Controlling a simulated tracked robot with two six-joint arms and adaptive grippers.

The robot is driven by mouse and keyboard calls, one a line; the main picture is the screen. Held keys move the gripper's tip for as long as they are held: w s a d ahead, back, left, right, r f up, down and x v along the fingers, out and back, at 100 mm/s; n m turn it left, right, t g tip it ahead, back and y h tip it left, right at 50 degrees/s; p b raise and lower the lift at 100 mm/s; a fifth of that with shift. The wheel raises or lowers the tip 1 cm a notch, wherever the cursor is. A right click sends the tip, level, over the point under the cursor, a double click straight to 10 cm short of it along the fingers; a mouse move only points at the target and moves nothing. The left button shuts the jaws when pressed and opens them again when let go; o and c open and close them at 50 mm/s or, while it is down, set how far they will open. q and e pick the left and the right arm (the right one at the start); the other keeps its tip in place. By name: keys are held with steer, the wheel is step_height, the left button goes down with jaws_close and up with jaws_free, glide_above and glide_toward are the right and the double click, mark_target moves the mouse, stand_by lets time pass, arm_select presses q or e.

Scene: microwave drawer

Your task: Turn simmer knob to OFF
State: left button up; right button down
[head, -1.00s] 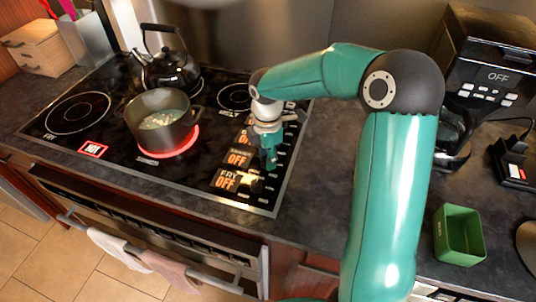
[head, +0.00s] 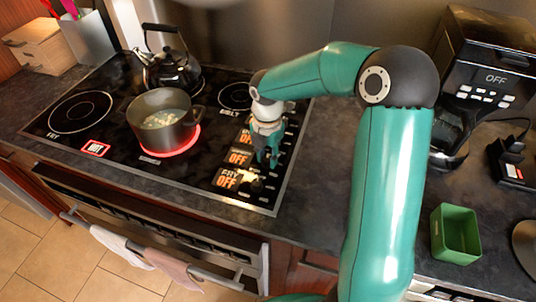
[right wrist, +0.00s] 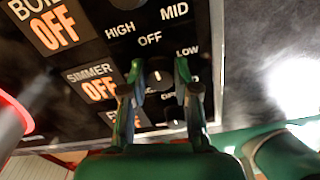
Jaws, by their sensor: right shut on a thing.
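The simmer knob (right wrist: 158,78) is a dark round knob with a short white mark, on the black control strip at the right of the cooktop. Its white mark points up towards a printed OFF in the right wrist view. The "SIMMER OFF" sign (right wrist: 97,83) is lit in orange to its left. My right gripper (right wrist: 155,74) is shut on the knob, one finger on each side. In the head view the right gripper (head: 268,158) hides the knob. My left gripper is not in view.
A grey pot (head: 158,125) stands on a glowing red burner, with a black kettle (head: 172,70) behind it. A green open box (head: 456,235) and a black coffee machine (head: 485,65) stand on the right counter. Other knobs and signs surround the gripper closely.

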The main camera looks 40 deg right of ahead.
mark_target(267, 157)
steer(key=shift+w+r, duration=0.15)
steer(key=shift+w, duration=0.05)
steer(key=c, duration=0.9)
jaws_free()
steer(key=shift+o, duration=0.2)
steer(key=shift+s, duration=0.1)
step_height(267, 157, up, 12)
steer(key=shift+f, duration=0.2)
